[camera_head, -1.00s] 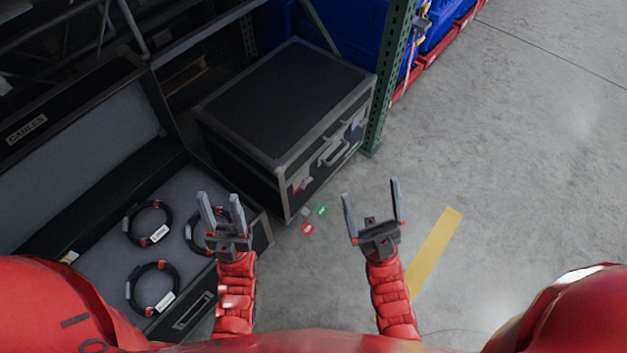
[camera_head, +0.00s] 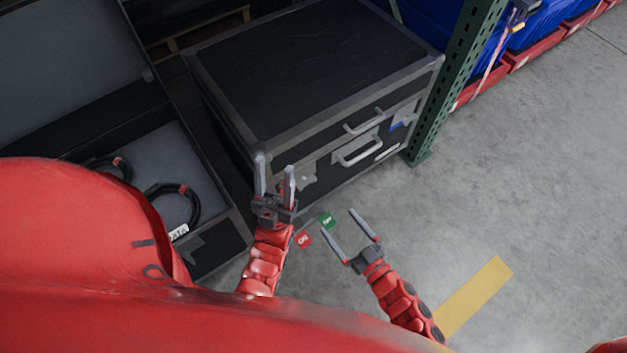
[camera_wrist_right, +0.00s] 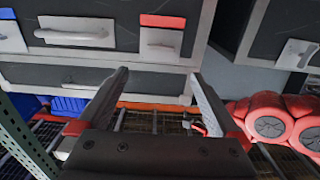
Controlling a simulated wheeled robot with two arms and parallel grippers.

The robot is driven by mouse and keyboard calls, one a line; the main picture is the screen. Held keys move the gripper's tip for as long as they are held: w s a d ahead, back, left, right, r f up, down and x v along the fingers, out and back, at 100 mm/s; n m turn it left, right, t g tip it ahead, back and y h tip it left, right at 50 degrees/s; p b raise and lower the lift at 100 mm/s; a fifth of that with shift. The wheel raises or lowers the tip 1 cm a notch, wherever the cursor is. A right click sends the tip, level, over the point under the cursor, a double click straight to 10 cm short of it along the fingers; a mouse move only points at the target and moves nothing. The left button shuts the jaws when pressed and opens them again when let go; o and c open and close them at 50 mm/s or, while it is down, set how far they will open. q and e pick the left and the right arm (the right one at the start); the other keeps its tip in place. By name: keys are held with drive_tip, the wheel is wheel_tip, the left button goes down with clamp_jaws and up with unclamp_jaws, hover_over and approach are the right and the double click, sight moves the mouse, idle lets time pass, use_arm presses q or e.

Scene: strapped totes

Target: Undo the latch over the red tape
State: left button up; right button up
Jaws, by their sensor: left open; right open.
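The black flight case (camera_head: 310,65) with grey metal edges stands closed on the floor. In the right wrist view, red tape (camera_wrist_right: 163,20) sits on its front with a metal latch (camera_wrist_right: 160,43) next to it. In the head view that latch (camera_head: 307,180) is partly hidden behind my left gripper, and the red tape cannot be made out. Blue tape (camera_head: 397,125) marks the other end of the front. My left gripper (camera_head: 275,170) is open, close to the latch end. My right gripper (camera_head: 337,219) is open and empty, in front of the case, apart from it.
An open case with coiled black cables (camera_head: 172,205) lies at the left. A green rack post (camera_head: 447,95) stands close to the case's right end. A red tag (camera_head: 303,241) and a green tag (camera_head: 327,219) lie on the floor. Bare floor (camera_head: 540,190) is free to the right.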

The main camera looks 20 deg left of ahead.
drive_tip(key=b+x, duration=0.3)
drive_tip(key=x, duration=1.3)
drive_tip(key=shift+a+r, duration=0.1)
drive_tip(key=shift+r, duration=0.05)
drive_tip(key=shift+c, duration=0.3)
drive_tip(key=c, duration=1.2)
